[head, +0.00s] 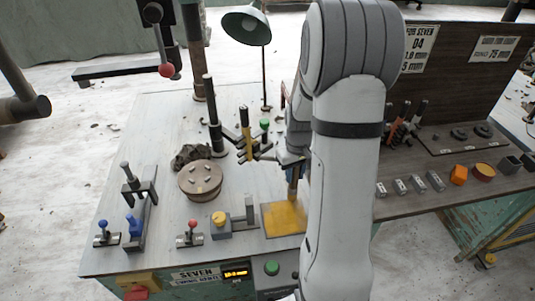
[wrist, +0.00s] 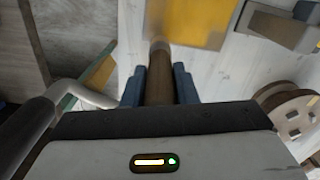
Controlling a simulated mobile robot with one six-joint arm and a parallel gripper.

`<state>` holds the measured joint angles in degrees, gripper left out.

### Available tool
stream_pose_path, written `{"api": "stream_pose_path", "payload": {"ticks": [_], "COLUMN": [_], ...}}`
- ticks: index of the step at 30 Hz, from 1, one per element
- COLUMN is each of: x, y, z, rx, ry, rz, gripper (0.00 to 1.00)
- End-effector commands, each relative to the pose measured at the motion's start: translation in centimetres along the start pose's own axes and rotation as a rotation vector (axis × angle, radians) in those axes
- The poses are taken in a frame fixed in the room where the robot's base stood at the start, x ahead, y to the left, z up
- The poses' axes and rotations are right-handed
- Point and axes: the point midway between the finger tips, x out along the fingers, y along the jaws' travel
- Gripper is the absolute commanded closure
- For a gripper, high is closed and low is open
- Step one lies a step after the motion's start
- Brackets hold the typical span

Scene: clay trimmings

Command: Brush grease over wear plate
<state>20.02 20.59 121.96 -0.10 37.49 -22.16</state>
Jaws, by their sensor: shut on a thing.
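My gripper (head: 293,165) is shut on the brown handle of a brush (head: 293,184). The handle also shows between the blue fingers in the wrist view (wrist: 160,88). The brush hangs roughly upright over the back right part of the wear plate (head: 278,222), a flat square plate near the table's front. Yellow covers much of the plate's face, and it shows at the top of the wrist view (wrist: 195,22). My arm hides part of the plate's right side. I cannot tell whether the bristles touch it.
Left of the plate stand a grey bracket (head: 250,211) and a yellow-topped block (head: 221,222). A round wooden disc (head: 200,180) lies farther left. A dark post rack with yellow and black handles (head: 246,145) stands behind. A lamp (head: 246,25) rises at the back.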

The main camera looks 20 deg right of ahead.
Motion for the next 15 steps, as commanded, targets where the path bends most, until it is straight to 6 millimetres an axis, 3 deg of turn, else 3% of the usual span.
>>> {"api": "stream_pose_path", "payload": {"ticks": [1,15], "x": [-1.8,-5.9], "y": [0.0,0.0], "z": [0.0,0.0], "rx": [0.000,0.000], "ry": [0.004,0.001], "rz": [0.002,0.000], "gripper": [1.00,1.00]}}
